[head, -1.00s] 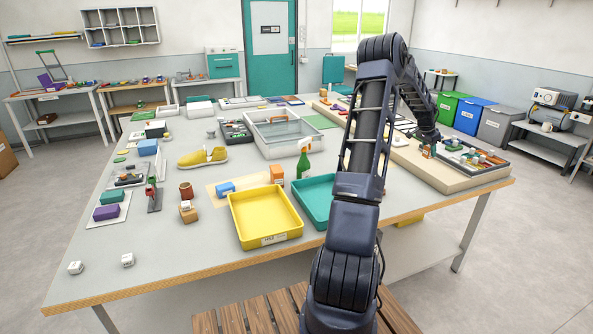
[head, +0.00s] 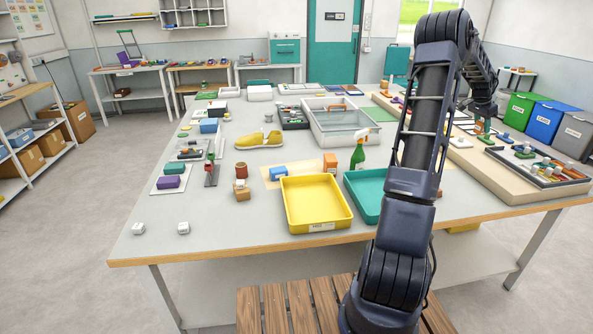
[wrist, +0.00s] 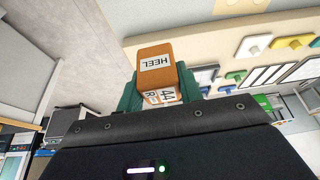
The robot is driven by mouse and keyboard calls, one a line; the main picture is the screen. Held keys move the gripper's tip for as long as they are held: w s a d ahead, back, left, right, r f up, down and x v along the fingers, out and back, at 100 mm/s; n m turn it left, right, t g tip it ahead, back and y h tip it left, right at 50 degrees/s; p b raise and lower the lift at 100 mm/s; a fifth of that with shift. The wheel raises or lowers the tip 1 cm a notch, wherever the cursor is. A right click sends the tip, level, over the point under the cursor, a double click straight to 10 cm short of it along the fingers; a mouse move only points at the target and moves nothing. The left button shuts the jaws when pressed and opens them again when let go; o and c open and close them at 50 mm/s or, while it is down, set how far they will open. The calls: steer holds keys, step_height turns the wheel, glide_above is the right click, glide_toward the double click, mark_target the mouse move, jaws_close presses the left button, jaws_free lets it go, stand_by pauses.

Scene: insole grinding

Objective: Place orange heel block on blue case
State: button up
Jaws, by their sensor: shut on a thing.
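My gripper (wrist: 158,85) is shut on the orange heel block (wrist: 155,52), which carries white labels, one reading HEEL. The green fingers lie on both sides of the block. In the head view my gripper (head: 481,122) hangs over the right part of the table, near the parts tray; the block is small there and partly hidden. A blue box-like thing (head: 208,126) stands at the left back of the table. A smaller blue block (head: 278,174) lies behind the yellow tray. I cannot tell which of these is the blue case.
A yellow tray (head: 316,222) and a teal tray (head: 362,205) stand at the front middle. A green spray bottle (head: 358,152), an orange box (head: 330,162) and a yellow shoe form (head: 258,140) stand behind them. The front left tabletop is mostly clear.

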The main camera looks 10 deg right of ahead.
steer(key=w+a+n+t, duration=0.1)
steer(key=w+a+n, duration=0.3)
steer(key=w+a, duration=1.45)
steer(key=n+t+y, duration=0.3)
steer(key=n, duration=0.6)
glide_above(279, 167)
steer(key=s, duration=0.2)
step_height(279, 167, down, 5)
steer(key=f, duration=2)
steer(key=shift+w+a, duration=0.25)
steer(key=shift+a, duration=0.05)
steer(key=shift+f, duration=0.1)
